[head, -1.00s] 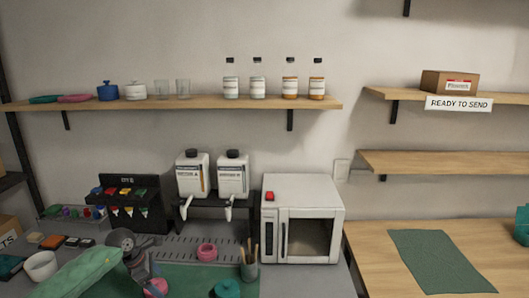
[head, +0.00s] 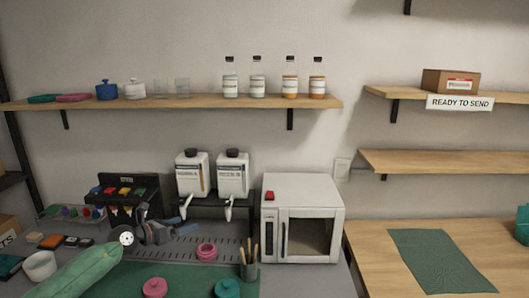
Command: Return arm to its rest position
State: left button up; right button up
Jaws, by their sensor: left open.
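My left arm (head: 82,268), in a green sleeve, comes in from the lower left of the head view. My left gripper (head: 180,219) is dark grey and open, with nothing seen between its fingers. It is in front of the dark rack and the dispensers, above the grey perforated work surface. A pink round piece (head: 155,287) lies on the green mat (head: 190,272) below it, apart from the gripper. Another pink round piece (head: 207,251) is to the right of the gripper. My right gripper is not in view.
Two white dispensers (head: 232,176) stand behind the gripper, beside the dark rack (head: 108,182). A white oven (head: 301,187), a cup of tools (head: 249,270) and a teal round piece (head: 227,288) are to the right. A white cup (head: 40,265) is at left. The right table is mostly clear.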

pick_arm(q)
jog(key=a+r+n+t+y, duration=0.2)
jog(key=r+n+t+y, duration=0.1)
jog(key=r+n+t, duration=0.45)
jog(key=a+r+n+t+y, duration=0.2)
jog(key=r+n+t+y, duration=0.2)
jog(key=r+n, duration=0.55)
jog(key=s+d+f+n+g+y, duration=0.1)
jog(key=s+f+n+g+y, duration=0.25)
jog(key=s+f+n, duration=0.45)
jog(key=s+d+f+n+g+y, duration=0.15)
jog(key=s+f+n+g, duration=0.3)
jog(key=f, duration=0.45)
jog(key=s+d+f+n+g+y, duration=0.1)
jog(key=s+f+n+g+y, duration=0.3)
jog(key=f+n, duration=0.45)
jog(key=s+d+f+g+h, duration=0.2)
jog(key=s+f, duration=0.6)
jog(key=s, duration=0.4)
jog(key=s+d+f+n+g+h, duration=0.1)
jog(key=s+d+f+g, duration=0.3)
jog(key=s, duration=0.9)
jog(key=s+d+f+n+g+h, duration=0.1)
jog(key=s+d+f+g+h, duration=0.2)
jog(key=s+f, duration=0.9)
jog(key=s+d, duration=0.1)
jog(key=d, duration=0.2)
jog(key=shift+s+d+f, duration=0.2)
jog(key=shift+d+f, duration=0.05)
jog(key=shift+d, duration=0.15)
